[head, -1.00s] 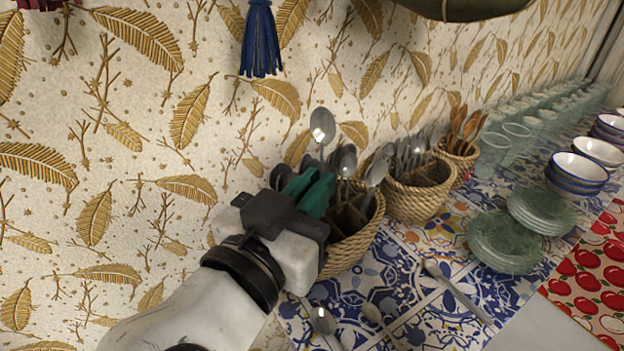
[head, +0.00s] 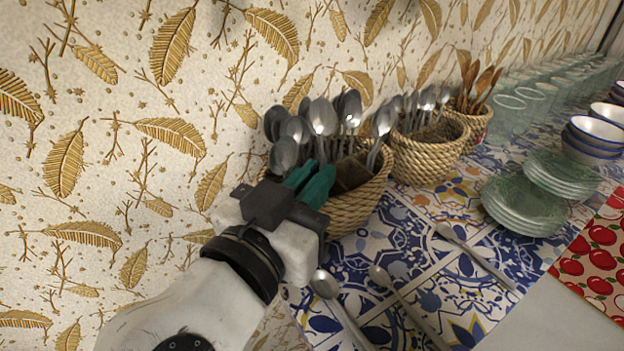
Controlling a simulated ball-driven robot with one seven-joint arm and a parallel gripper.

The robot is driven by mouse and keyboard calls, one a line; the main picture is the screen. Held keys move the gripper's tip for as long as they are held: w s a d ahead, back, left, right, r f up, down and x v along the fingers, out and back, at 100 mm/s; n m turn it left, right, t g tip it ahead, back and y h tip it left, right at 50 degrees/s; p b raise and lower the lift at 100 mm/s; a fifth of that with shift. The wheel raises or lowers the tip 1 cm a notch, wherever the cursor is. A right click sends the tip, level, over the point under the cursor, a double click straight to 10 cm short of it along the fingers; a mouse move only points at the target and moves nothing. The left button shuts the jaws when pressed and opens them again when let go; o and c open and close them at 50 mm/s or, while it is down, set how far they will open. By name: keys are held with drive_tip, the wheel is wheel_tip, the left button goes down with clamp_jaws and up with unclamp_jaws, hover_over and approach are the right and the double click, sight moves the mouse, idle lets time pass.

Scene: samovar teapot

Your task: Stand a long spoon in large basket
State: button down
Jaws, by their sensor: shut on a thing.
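The large woven basket (head: 358,208) stands by the patterned wall, with several metal spoons (head: 322,118) upright or leaning in it, bowls up. My gripper (head: 312,182) has dark green fingers and is at the left front rim of this basket. It is shut on a long spoon (head: 284,154), whose bowl shows just above the fingers. The lower handle is hidden by the fingers and the rim, so I cannot tell how deep it reaches. Other long spoons lie on the tiled cloth, at the front (head: 342,308), beside it (head: 402,300) and farther right (head: 470,252).
A second basket (head: 428,160) with cutlery and a third basket (head: 470,126) with wooden spoons stand behind. Glass plates (head: 524,205), bowls (head: 590,138) and glasses (head: 515,118) fill the right. The patterned wall is close on the left.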

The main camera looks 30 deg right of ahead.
drive_tip(key=c, duration=1.1)
unclamp_jaws()
drive_tip(key=shift+b+v, duration=1.35)
drive_tip(key=shift+v, duration=4.05)
